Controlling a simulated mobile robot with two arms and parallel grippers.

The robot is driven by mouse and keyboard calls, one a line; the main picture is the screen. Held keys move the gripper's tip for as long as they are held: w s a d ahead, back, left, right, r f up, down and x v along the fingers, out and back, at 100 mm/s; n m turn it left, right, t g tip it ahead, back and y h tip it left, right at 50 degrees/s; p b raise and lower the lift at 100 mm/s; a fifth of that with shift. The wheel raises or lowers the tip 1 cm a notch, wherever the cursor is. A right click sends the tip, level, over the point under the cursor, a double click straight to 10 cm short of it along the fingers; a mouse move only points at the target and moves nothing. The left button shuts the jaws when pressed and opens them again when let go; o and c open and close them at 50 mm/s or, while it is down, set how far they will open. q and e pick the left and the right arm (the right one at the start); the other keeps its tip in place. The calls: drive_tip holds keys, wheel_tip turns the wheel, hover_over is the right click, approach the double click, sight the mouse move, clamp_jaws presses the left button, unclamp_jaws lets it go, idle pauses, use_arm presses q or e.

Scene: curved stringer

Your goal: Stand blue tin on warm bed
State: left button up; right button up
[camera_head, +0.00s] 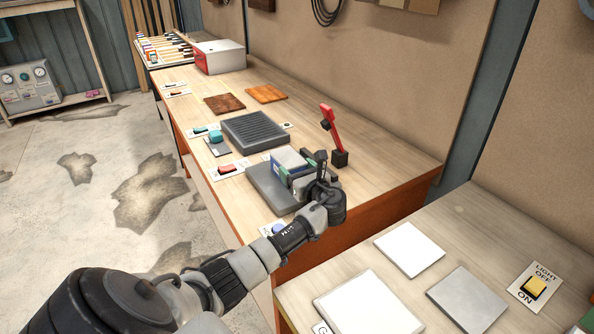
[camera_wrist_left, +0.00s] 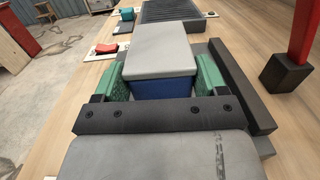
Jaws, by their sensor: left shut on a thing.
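The blue tin (camera_head: 287,162) has a pale grey lid and a blue body; it also shows in the left wrist view (camera_wrist_left: 160,58). My left gripper (camera_head: 298,178) is shut on it, with green pads (camera_wrist_left: 118,88) pressed against two opposite sides. The tin looks upright, at a flat grey plate (camera_head: 265,190) on the long workbench. Its underside is hidden, so I cannot tell whether it touches the plate. No label tells me whether this plate or the dark ribbed bed (camera_head: 258,131) is the warm bed. My right gripper is not in view.
A red lever on a black block (camera_head: 334,135) stands close right of the gripper. A red switch (camera_head: 228,168) and a teal one (camera_head: 215,136) sit along the left edge. Brown boards (camera_head: 224,103) lie farther back. A second table (camera_head: 350,260) stands at front right.

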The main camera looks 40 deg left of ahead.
use_arm(q)
drive_tip(key=o, duration=1.2)
drive_tip(key=shift+c, duration=0.2)
drive_tip(key=shift+s+d+r, duration=0.1)
drive_tip(key=shift+d+r, duration=0.1)
drive_tip(key=shift+d, duration=0.05)
drive_tip(key=p+v, duration=0.6)
drive_tip(key=v, duration=0.4)
drive_tip(key=shift+s+d+r+p, duration=0.1)
drive_tip(key=shift+d+p, duration=0.15)
drive_tip(key=shift+p, duration=0.15)
drive_tip(key=shift+s+d, duration=0.15)
drive_tip(key=shift+d, duration=0.35)
drive_tip(key=shift+s+f, duration=0.1)
drive_tip(key=shift+f, duration=0.1)
